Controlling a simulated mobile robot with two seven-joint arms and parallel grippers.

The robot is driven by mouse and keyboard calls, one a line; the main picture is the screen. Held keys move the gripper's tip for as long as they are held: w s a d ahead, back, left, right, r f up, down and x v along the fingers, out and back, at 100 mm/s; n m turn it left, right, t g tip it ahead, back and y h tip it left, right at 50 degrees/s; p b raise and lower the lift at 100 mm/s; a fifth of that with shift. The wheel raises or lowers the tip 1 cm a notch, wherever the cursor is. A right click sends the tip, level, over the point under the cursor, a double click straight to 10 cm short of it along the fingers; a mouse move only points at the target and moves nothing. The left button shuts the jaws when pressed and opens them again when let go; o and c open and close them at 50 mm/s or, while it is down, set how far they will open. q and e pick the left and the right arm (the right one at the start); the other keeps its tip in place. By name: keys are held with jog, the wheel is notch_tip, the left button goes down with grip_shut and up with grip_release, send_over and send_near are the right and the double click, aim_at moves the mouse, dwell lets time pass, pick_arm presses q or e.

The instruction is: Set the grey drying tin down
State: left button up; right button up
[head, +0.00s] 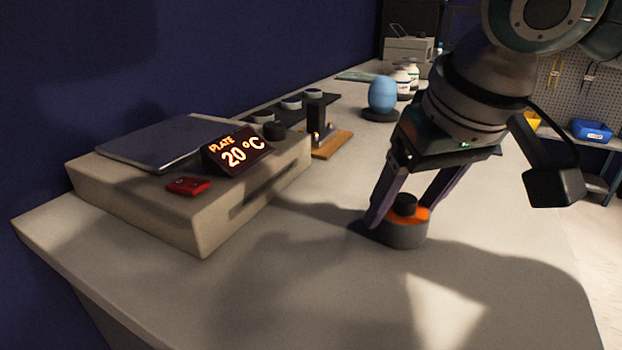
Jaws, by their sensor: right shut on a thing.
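The grey drying tin (404,236) is a short dark grey round tin with an orange top and a black knob. It is upright at the pale bench top (330,285), right of the hot plate box. I cannot tell whether its base touches the bench or is just above it. My right gripper (405,206) points down and is shut on the tin, with one finger on the left and the other behind on the right. My left gripper is not in view.
A beige plate unit (210,222) with a "20 °C" display (238,149) and a red switch (188,186) stands left. Behind are a wooden stand (331,143), a dark tray (262,108) with small round pieces, a blue egg-shaped thing (383,94) and white bottles (402,82). The front bench is clear.

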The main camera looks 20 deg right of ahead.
jog(key=shift+f, duration=0.15)
jog(key=o, duration=1.4)
